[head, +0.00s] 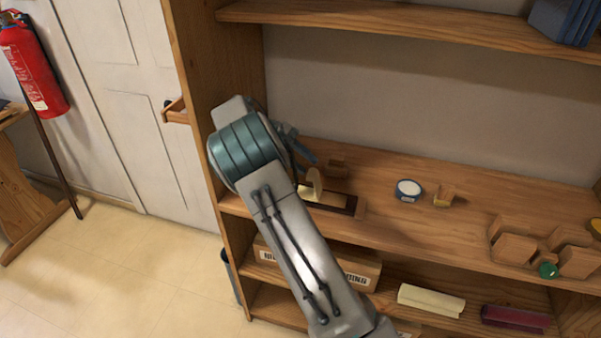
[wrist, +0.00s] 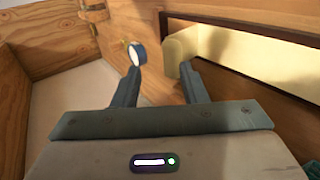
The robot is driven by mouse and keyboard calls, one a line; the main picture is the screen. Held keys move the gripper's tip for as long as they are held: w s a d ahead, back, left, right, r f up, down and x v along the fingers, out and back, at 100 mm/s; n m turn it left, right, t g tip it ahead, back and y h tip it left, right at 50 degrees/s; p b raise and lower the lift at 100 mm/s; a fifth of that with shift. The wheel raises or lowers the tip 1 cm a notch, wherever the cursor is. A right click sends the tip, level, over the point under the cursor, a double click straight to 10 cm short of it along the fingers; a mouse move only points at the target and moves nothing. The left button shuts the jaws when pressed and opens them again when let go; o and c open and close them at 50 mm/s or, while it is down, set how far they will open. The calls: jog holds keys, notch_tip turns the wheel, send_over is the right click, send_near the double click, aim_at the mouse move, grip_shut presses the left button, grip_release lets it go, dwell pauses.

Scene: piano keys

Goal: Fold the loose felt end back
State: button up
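A cream felt strip (head: 306,194) lies in a dark wooden frame on the middle shelf, partly hidden by my arm. A raised, rounded cream piece (head: 315,182), apparently its loose end, stands up from it. In the wrist view the felt (wrist: 262,72) runs along the frame at right, and its upturned end (wrist: 180,52) is just beyond my right fingertip. My gripper (wrist: 158,70) is open, with nothing between its fingers. Whether the right finger touches the felt is unclear. In the head view only part of my gripper (head: 309,155) shows beside the arm.
A blue-and-white roll (head: 408,190) and a small wooden block (head: 444,196) are on the shelf to the right. Several wooden blocks (head: 513,247) stand farther right. A small block (head: 336,168) is behind the frame. The upper shelf (head: 400,22) overhangs.

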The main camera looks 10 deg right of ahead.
jog(key=s+d+r+b, duration=0.1)
jog(key=s+d+r, duration=0.5)
jog(key=d, duration=0.4)
jog(key=shift+r+b, duration=0.4)
jog(key=shift+r, duration=0.1)
